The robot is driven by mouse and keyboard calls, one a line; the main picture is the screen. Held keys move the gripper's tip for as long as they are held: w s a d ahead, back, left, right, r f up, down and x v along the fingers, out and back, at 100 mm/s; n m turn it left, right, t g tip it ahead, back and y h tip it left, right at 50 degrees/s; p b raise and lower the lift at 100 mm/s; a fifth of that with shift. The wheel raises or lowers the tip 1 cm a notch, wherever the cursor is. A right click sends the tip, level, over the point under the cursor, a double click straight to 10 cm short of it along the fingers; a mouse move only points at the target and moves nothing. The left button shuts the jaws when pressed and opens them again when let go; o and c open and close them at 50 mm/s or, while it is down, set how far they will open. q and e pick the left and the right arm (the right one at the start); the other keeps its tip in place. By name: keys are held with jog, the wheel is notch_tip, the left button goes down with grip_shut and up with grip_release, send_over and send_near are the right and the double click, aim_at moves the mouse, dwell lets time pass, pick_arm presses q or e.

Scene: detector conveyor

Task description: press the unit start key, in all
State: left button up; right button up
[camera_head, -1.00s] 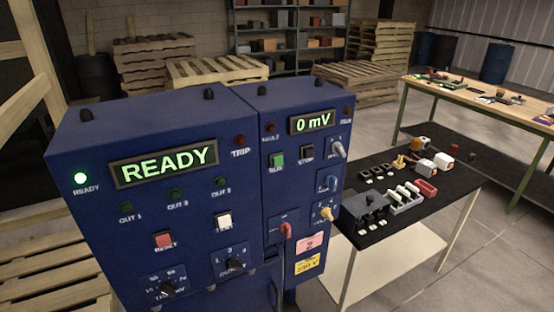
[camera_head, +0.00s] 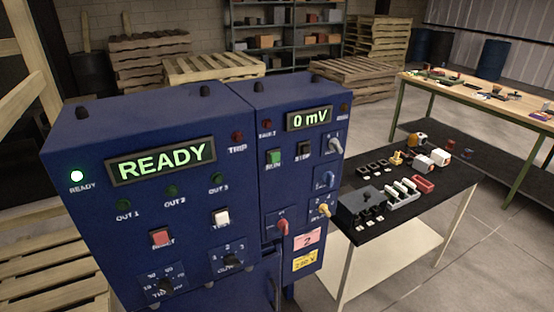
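The blue control unit (camera_head: 150,105) fills the left and middle of the head view. Its left panel has a green READY display (camera_head: 161,162), a lit READY lamp (camera_head: 77,176), a red RESET key (camera_head: 161,238) and a white key (camera_head: 221,218) with a blurred label. Its right panel has a display reading 0 mV (camera_head: 309,118), a green RUN key (camera_head: 274,157) and a black STOP key (camera_head: 303,148). No key is labelled start. Neither of my grippers shows.
A wooden workbench (camera_head: 440,95) is farther right. Pallets (camera_head: 215,69) and shelves (camera_head: 285,42) stand behind. Bare floor lies between the tables.

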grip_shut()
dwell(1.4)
